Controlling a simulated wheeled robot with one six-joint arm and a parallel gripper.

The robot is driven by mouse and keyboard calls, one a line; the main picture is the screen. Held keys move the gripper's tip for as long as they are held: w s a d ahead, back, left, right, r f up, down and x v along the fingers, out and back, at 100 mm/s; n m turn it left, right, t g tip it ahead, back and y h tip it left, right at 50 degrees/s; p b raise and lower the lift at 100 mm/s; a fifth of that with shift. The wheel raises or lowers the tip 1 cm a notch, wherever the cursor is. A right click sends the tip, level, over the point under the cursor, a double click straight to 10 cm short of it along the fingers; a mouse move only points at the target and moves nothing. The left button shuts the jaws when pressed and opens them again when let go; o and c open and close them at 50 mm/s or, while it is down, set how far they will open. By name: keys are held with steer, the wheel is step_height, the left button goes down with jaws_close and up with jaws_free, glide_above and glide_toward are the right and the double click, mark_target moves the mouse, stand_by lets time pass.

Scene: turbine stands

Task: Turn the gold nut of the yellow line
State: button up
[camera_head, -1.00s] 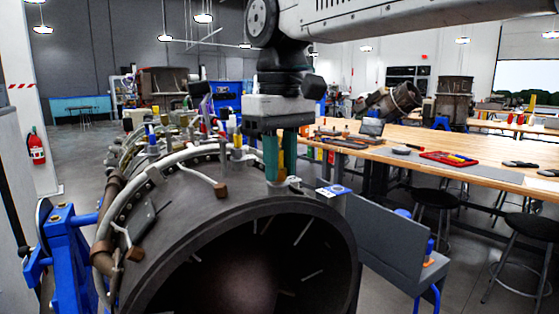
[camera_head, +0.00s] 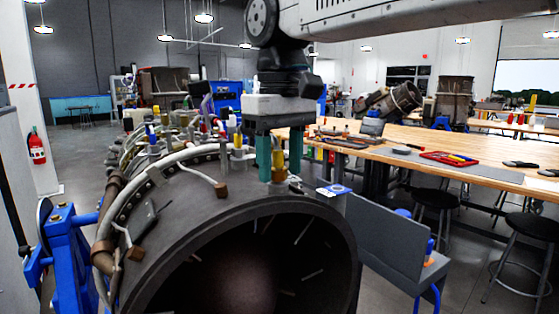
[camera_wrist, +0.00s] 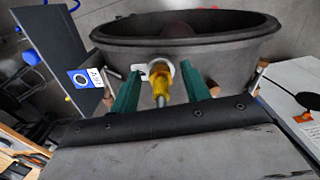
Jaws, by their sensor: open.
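The yellow line (camera_head: 279,158) stands up from the top front of the dark turbine casing (camera_head: 200,225) in the head view. The gold nut (camera_head: 279,175) is low on it, close to the casing. In the wrist view the yellow and gold fitting (camera_wrist: 161,88) points toward the camera, with a pale round base behind it. My gripper (camera_head: 280,174) points down with its green fingers on either side of the line and nut. The fingers are apart, with a gap on each side of the fitting in the wrist view (camera_wrist: 161,84). The exact nut outline is hard to make out.
Several other coloured lines and fittings stand on the casing to the left, behind a pale curved pipe (camera_head: 185,155). A grey panel (camera_head: 385,235) stands right of the casing. A wooden workbench (camera_head: 450,165) with tools is farther right.

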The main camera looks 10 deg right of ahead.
mark_target(281, 170)
step_height(281, 170, up, 8)
steer(key=shift+f, duration=0.1)
stand_by(0.4)
steer(key=s+d+f+m, duration=0.3)
steer(key=s+d+f, duration=0.4)
steer(key=d+f, duration=0.45)
steer(key=s+d+f+m, duration=0.1)
steer(key=s+d+f, duration=0.3)
steer(key=s+f, duration=0.2)
steer(key=s+d+f+m+t, duration=0.1)
steer(key=s+d+f+m, duration=0.1)
steer(key=s+d+f, duration=0.3)
step_height(281, 170, down, 4)
steer(key=shift+s+f, duration=0.1)
steer(key=shift+s, duration=0.45)
